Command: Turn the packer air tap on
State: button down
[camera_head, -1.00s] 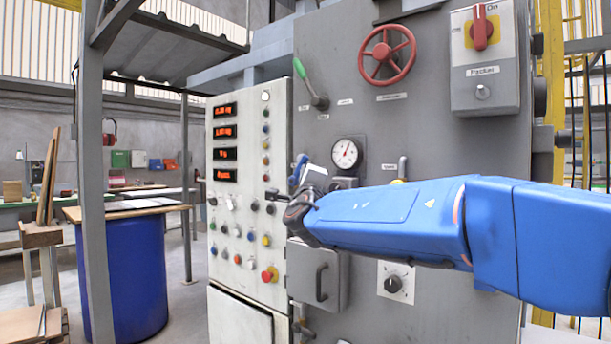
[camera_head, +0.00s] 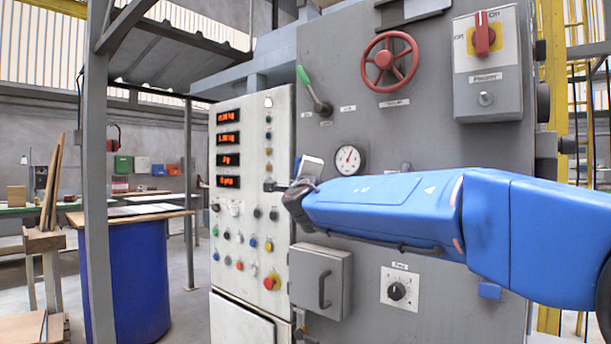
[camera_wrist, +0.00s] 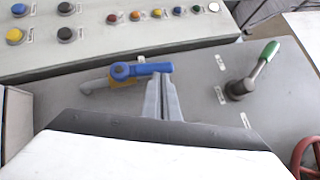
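A tap with a blue lever (camera_wrist: 140,70) and a yellowish body on a grey pipe is in the wrist view, on the grey machine panel. Its lever lies across the picture, pointing right. My gripper (camera_wrist: 160,80) has its two fingers together, with the tips right at the lever's free end. I see nothing between them and cannot tell whether they touch the lever. In the head view, only a sliver of blue (camera_head: 297,165) shows above my gripper (camera_head: 274,187); my wrist and arm hide the rest. The tap's label cannot be read.
A green-handled lever (camera_head: 313,90), a red handwheel (camera_head: 389,62), a gauge (camera_head: 348,159) and a red rotary switch (camera_head: 484,35) are on the same panel. A button console (camera_head: 245,150) stands close to the left. A grey box with a handle (camera_head: 320,282) sits below my wrist.

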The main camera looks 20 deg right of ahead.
jog(key=shift+w+a+r, duration=0.15)
jog(key=shift+w+r, duration=0.05)
jog(key=shift+r, duration=0.1)
jog(key=shift+w, duration=0.1)
dwell(0.6)
